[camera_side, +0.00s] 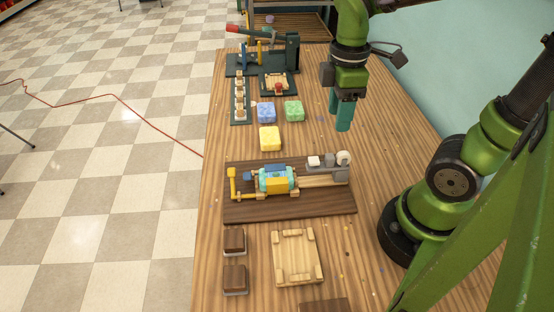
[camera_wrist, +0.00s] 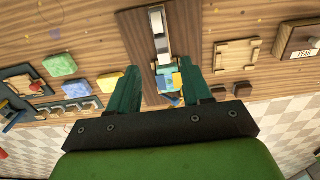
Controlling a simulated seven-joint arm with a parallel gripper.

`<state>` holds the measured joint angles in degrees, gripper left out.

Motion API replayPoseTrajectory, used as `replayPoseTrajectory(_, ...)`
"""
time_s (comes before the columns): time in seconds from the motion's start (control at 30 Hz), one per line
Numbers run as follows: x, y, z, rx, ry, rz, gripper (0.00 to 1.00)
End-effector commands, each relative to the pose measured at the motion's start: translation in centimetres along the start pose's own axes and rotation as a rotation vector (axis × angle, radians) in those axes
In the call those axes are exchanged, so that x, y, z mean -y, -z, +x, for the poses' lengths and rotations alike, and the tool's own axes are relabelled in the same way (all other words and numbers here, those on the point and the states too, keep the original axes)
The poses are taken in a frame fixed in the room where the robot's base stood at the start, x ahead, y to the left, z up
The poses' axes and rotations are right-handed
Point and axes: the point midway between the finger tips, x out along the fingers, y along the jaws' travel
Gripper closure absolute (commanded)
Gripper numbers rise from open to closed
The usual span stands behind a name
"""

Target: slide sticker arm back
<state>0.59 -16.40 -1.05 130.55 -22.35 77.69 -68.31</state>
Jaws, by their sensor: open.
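A dark wooden board (camera_side: 290,209) lies mid-table and carries a sticker device. A grey carriage with a white roller (camera_side: 343,158) and a small white block (camera_side: 313,161) sits on the pale rail at its right end. A teal bottle or soap with a yellow band (camera_side: 276,181) lies in a cradle left of it, beside a yellow bracket (camera_side: 233,183). Which part is the sticker arm is not certain. My gripper (camera_side: 339,117) is open and empty, above the table beyond the board. In the wrist view, the board (camera_wrist: 133,25) shows between its fingers (camera_wrist: 160,64).
Blue (camera_side: 266,111), green (camera_side: 293,110) and yellow (camera_side: 269,138) soaps lie behind the board. A dark-based press (camera_side: 290,52) stands at the far end. A pale wooden tray (camera_side: 297,258) and two brown blocks (camera_side: 234,241) lie in front. Table is clear around the board's right side.

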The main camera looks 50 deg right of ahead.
Motion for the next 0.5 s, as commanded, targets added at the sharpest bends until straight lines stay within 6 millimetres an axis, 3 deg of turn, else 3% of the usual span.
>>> replayPoseTrajectory(0.2, 0.0, 0.0, -4.2, -0.002, -0.002, 0.000, 0.51)
replayPoseTrajectory(0.5, 0.0, 0.0, -6.1, 0.001, 0.001, -0.001, 0.51)
